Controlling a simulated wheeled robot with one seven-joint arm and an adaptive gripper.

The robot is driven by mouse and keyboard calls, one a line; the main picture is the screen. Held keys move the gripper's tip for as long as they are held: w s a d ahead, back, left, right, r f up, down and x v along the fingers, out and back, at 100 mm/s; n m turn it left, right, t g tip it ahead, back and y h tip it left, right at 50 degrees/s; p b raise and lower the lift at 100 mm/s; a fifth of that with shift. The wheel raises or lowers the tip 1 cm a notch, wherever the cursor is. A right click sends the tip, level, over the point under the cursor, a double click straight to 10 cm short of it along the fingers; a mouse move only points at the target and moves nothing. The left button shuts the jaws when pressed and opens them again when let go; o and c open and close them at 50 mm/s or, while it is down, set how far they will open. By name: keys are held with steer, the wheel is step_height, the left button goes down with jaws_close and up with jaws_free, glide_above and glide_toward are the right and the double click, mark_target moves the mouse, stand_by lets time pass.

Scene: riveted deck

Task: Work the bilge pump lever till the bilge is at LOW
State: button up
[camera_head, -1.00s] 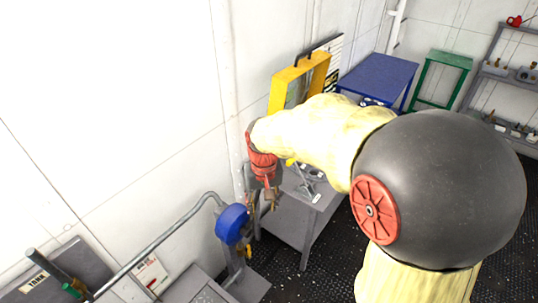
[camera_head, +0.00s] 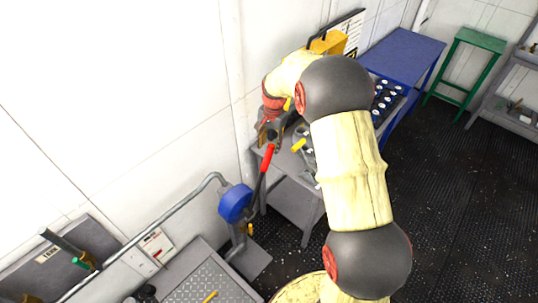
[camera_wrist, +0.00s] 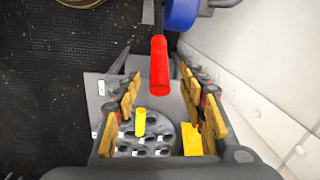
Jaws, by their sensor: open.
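The bilge pump is a blue round body (camera_head: 235,203) on a grey pipe, low in the middle of the head view. Its lever has a dark shaft and a red grip (camera_head: 267,158), standing up and leaning right. My gripper (camera_head: 273,141) is just above the red grip. In the wrist view the grip (camera_wrist: 159,65) lies between the open fingers (camera_wrist: 160,84), not clamped; contact is unclear. The blue body shows at the top edge (camera_wrist: 181,14). A "TANK" plate (camera_head: 50,252) is at the lower left. No bilge level reading is legible.
A grey table (camera_head: 290,200) with a holed block (camera_wrist: 155,148) and yellow pieces stands behind the lever. A blue table (camera_head: 405,48), green stand (camera_head: 478,40) and grey shelf (camera_head: 505,117) are farther back. The white wall is close at left; dark floor at right is clear.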

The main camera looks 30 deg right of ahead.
mark_target(268, 155)
steer(key=f, duration=0.7)
steer(key=shift+w+a, duration=0.2)
steer(key=shift+w, duration=0.05)
steer(key=shift+c, duration=0.5)
jaws_close()
